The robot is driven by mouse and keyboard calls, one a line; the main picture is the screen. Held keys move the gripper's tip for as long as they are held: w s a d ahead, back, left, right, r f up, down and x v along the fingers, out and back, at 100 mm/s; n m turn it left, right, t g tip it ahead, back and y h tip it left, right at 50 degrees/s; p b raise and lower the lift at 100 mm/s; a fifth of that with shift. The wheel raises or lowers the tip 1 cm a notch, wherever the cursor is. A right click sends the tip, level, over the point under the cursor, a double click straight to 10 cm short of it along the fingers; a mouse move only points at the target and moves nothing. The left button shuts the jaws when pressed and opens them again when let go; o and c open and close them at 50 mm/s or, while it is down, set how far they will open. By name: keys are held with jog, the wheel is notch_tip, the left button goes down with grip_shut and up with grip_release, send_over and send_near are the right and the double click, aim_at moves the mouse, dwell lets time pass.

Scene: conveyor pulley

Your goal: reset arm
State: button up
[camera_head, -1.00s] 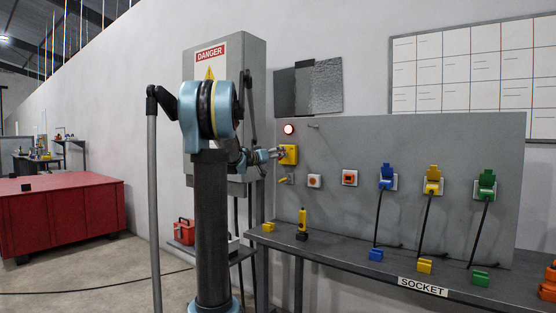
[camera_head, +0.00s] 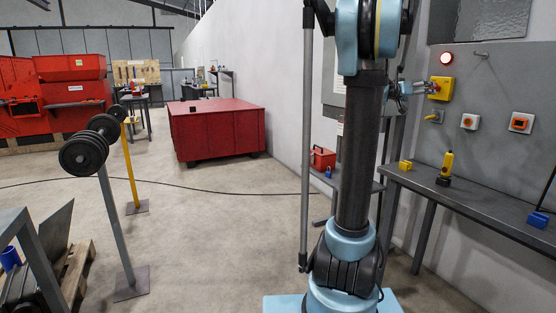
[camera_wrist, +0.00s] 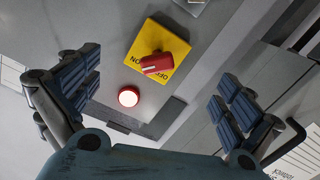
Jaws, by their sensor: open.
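My gripper (camera_head: 416,88) is at the left of a yellow switch box (camera_head: 441,88) on the grey wall panel, partly hidden behind my own arm in the head view. In the wrist view my gripper (camera_wrist: 157,84) has its two dark blue padded fingers spread wide with nothing between them. The yellow switch box (camera_wrist: 157,43) with a red rotary knob (camera_wrist: 164,64) shows ahead, between and beyond the fingers. The fingers look apart from it in the wrist view; the head view is too small to show the gap.
A lit round lamp (camera_head: 446,58) is above the switch box. A grey bench (camera_head: 470,205) runs below the panel, holding a yellow pendant (camera_head: 446,168). A red cabinet (camera_head: 215,133), dumbbell stand (camera_head: 112,230) and yellow post (camera_head: 132,165) stand left. Open floor lies between.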

jog(key=s+a+f+n+g+y, duration=0.2)
jog(key=s+a+f+n+y, duration=0.3)
jog(key=s+a+f, duration=1.3)
jog(key=s+a+f+n+g+y, duration=0.2)
jog(key=s+a+f+n+y, duration=0.3)
jog(key=s+a+f+y, duration=0.6)
jog(key=s+a+f, duration=0.4)
jog(key=a+f, duration=0.1)
jog(key=a, duration=0.3)
jog(key=s+a+f, duration=0.4)
jog(key=a+f, duration=0.1)
jog(key=a, duration=0.2)
jog(key=shift+a, duration=0.4)
jog(key=shift+f, duration=0.1)
